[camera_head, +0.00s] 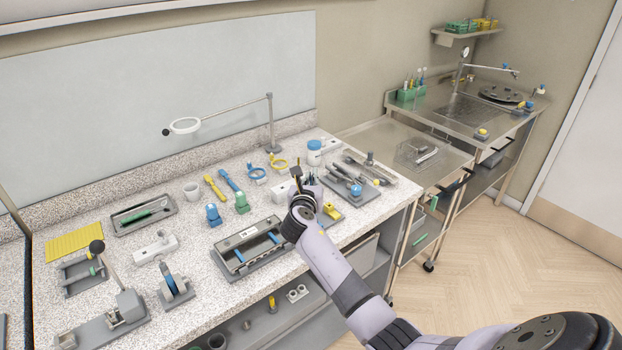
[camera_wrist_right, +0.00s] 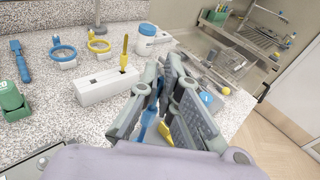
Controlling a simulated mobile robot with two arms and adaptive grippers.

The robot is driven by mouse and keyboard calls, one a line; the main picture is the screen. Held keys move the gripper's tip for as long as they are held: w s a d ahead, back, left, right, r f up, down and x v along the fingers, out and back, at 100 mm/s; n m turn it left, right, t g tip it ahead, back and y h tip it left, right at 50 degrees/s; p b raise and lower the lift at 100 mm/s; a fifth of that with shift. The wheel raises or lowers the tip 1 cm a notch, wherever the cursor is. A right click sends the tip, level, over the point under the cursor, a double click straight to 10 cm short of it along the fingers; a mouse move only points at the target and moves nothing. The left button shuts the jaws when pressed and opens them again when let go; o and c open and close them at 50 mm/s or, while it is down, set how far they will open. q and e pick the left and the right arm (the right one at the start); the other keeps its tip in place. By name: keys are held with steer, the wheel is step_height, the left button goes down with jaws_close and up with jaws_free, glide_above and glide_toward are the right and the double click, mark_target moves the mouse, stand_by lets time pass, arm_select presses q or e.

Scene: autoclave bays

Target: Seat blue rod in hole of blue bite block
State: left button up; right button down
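My right gripper (camera_head: 305,192) is above the right part of the counter, pointing away from me. In the right wrist view its fingers (camera_wrist_right: 165,100) are closed around a slim blue rod (camera_wrist_right: 148,120). Most of the rod is hidden by the fingers. A small blue piece (camera_head: 356,190), possibly the blue bite block, lies to the right of the gripper; it also shows in the right wrist view (camera_wrist_right: 207,97). Its hole cannot be made out. A white holder (camera_wrist_right: 104,87) with an upright yellow rod (camera_wrist_right: 125,52) stands left of the gripper. My left gripper is not in view.
A blue ring (camera_head: 257,173) and yellow ring (camera_head: 278,162) lie behind the white holder. A white jar (camera_head: 314,157) stands behind the gripper. A yellow piece (camera_head: 331,210) is close to its right. A grey tray (camera_head: 237,272) lies front left. The counter edge is near.

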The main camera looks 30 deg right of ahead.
steer(key=shift+f+b, duration=0.95)
steer(key=shift+f, duration=0.85)
steer(key=c, duration=1.7)
jaws_free()
steer(key=v, duration=1.2)
